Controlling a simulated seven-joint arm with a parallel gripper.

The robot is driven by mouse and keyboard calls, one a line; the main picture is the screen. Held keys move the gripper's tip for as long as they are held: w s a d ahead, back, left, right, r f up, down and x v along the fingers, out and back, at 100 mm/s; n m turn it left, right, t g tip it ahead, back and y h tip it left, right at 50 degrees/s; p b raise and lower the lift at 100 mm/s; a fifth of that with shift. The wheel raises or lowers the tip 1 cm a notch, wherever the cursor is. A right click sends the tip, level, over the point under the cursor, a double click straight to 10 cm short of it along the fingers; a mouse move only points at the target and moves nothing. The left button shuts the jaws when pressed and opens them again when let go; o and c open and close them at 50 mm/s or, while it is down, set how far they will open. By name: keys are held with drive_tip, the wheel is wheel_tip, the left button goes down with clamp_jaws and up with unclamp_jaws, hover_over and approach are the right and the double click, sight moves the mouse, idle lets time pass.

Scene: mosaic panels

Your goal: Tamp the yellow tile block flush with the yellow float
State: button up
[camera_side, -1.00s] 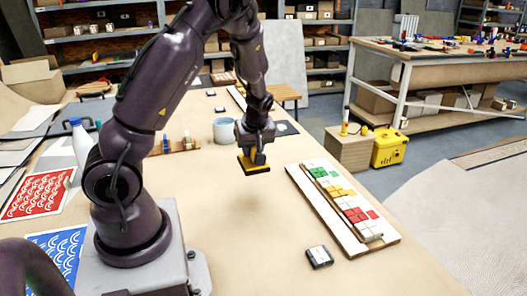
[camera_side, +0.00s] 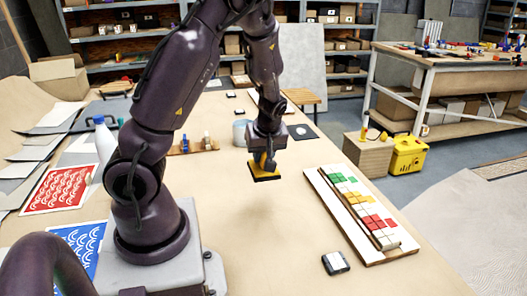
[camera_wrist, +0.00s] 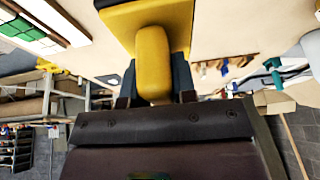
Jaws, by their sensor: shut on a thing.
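My gripper (camera_side: 267,157) is shut on the yellow float (camera_side: 264,172), holding it in the air above the table, left of the mosaic panel (camera_side: 376,252). The float has a dark underside. In the wrist view, my fingers (camera_wrist: 154,82) sit on both sides of the float's rounded yellow handle (camera_wrist: 153,62). The yellow tiles (camera_side: 359,199) lie in the middle of the panel, between green tiles (camera_side: 341,179) and red tiles (camera_side: 372,221). The float is apart from them. I cannot tell which yellow tile block stands proud.
A small dark-and-white box (camera_side: 336,263) lies on the table left of the panel's near end. A grey-blue cup (camera_side: 240,134) and a wooden rack (camera_side: 194,147) stand behind. Bare table lies between the float and the panel.

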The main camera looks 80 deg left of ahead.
drive_tip(key=w+d+f+m+t, duration=0.25)
drive_tip(key=w+m, duration=0.25)
drive_tip(key=w, duration=1.1)
drive_tip(key=m+h, duration=0.1)
drive_tip(key=m, duration=0.3)
hover_over(357, 192)
drive_tip(key=s+d, duration=0.1)
drive_tip(key=shift+t, duration=0.45)
drive_tip(key=shift+s+d+f, duration=0.1)
drive_tip(key=shift+d+f, duration=0.05)
drive_tip(key=shift+f, duration=2.25)
drive_tip(key=shift+f, duration=0.85)
wheel_tip(357, 192, up, 7)
drive_tip(key=shift+r, duration=0.15)
